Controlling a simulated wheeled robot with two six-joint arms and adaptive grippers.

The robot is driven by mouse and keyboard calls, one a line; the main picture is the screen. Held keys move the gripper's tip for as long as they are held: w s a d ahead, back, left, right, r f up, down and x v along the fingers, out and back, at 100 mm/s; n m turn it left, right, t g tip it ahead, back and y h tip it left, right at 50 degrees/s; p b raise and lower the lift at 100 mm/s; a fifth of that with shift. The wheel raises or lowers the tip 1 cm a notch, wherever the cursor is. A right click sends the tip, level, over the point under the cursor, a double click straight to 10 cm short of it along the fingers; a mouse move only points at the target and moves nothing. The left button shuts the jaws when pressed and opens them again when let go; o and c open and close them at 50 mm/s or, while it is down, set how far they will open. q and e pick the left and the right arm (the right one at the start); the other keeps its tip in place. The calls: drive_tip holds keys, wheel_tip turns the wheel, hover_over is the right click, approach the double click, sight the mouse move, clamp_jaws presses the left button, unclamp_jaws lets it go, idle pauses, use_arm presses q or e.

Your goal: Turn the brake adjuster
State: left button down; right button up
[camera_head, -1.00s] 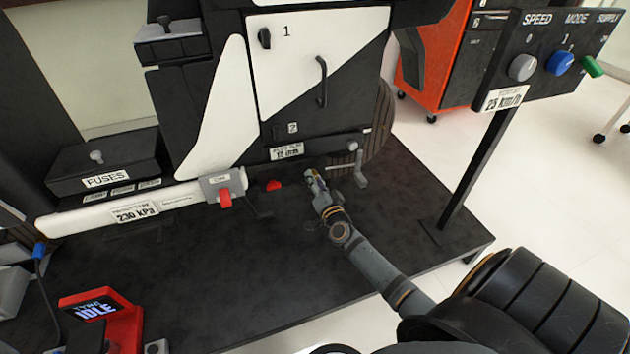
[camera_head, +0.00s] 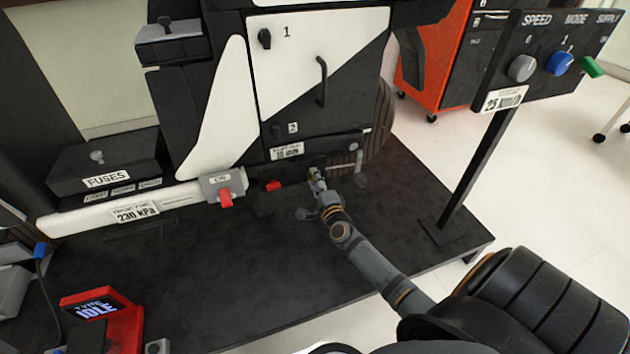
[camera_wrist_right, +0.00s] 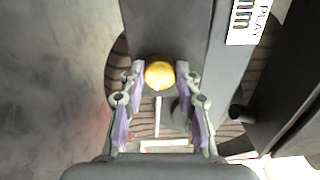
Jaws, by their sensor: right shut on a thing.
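The brake adjuster shows in the right wrist view as a round yellow knob (camera_wrist_right: 159,73) on the dark chassis bar. My right gripper (camera_wrist_right: 161,75) has its two purple-padded fingers on either side of the knob, closed on it. In the head view my right gripper (camera_head: 316,176) reaches the lower front of the rig, below the small millimetre label (camera_head: 287,152). The knob is mostly hidden there by the fingers. The label's number is too small to read surely. My left gripper is not in view.
A crank-like handle (camera_head: 360,178) stands just right of my right gripper. The control panel (camera_head: 545,60) stands on a post at right. The dark platform (camera_head: 220,290) is clear in front.

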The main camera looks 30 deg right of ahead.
drive_tip(key=shift+m, duration=1)
drive_tip(key=shift+f, duration=0.1)
drive_tip(key=o, duration=1.1)
drive_tip(key=shift+o, duration=0.2)
drive_tip(key=v, duration=1.2)
